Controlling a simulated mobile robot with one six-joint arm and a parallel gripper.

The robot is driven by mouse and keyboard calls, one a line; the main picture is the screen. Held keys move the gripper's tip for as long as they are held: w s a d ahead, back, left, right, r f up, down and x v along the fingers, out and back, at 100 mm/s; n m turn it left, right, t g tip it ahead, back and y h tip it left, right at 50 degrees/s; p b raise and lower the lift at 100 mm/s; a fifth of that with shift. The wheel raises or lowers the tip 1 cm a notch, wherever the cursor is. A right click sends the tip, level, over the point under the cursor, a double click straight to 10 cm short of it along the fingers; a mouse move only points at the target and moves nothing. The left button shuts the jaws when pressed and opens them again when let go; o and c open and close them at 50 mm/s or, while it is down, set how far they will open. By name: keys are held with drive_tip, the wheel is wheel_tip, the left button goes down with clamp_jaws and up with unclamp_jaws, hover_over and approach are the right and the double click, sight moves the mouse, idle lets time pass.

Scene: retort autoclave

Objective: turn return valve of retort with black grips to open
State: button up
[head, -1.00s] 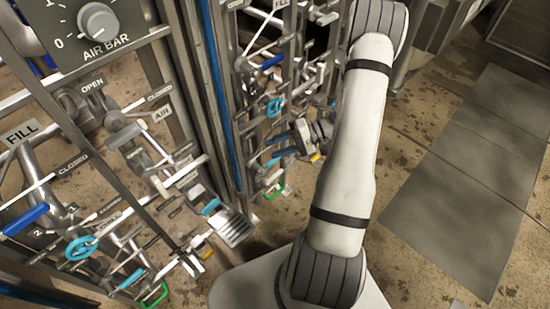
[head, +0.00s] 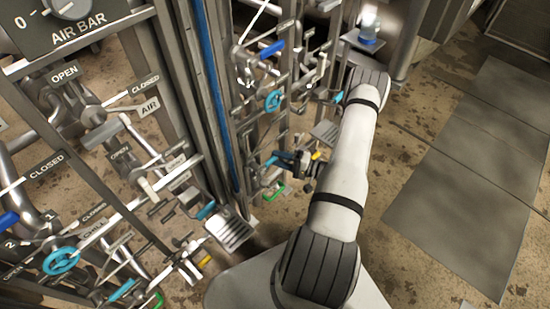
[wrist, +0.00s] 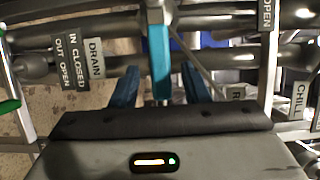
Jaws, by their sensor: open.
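In the wrist view a teal lever (wrist: 159,45) points down between the two blue fingers of my gripper (wrist: 160,76). The fingers are apart, one on each side of the lever, and the lever's lower end reaches near the dark palm. I cannot tell whether either finger touches it. A label starting with R (wrist: 237,93) is right of the fingers, its rest hidden, so I cannot confirm that this lever is the return valve. In the head view my gripper (head: 284,160) is low at the far pipe rack. Black grips cannot be made out.
A DRAIN label (wrist: 94,59) is left of the fingers and a CHILL label (wrist: 300,101) is right. A teal round handwheel (head: 273,100) and a green handle (head: 275,192) are close to my gripper. The floor plates (head: 465,180) at right are clear.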

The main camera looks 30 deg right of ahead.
drive_tip(key=shift+x, duration=1.05)
drive_tip(key=shift+c, duration=0.2)
clamp_jaws()
